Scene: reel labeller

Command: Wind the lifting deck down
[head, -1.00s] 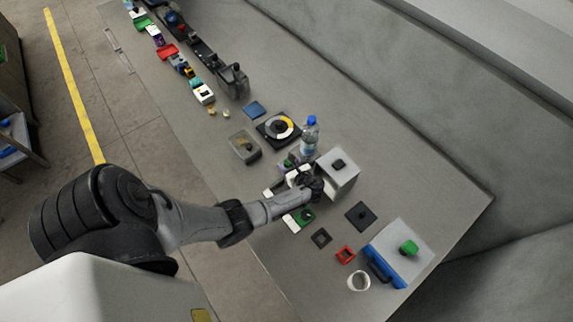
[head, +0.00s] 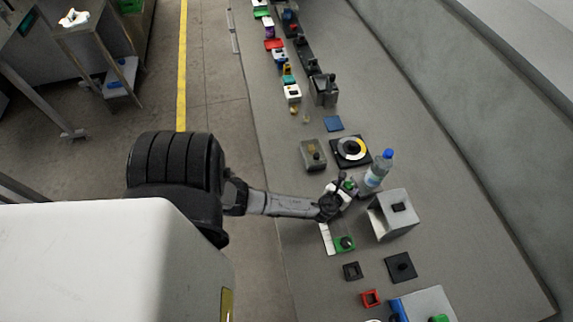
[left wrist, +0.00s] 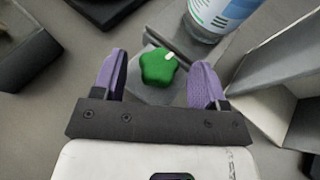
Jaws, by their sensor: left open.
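A green star-shaped knob (left wrist: 159,67) with a small white mark sits on a grey plate in the left wrist view. I take it to be the lifting deck's winding knob; the deck itself is mostly hidden. My left gripper (left wrist: 160,62) is open, with one purple finger on each side of the knob and gaps between. In the head view the left gripper (head: 343,190) is low over the bench beside the green knob (head: 350,184), partly covering it. My right gripper is not in view.
A blue-capped bottle (head: 377,170) stands close beyond the knob, with a grey box-like stand (head: 394,214) to the right. A green-and-white piece (head: 343,244) lies in front.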

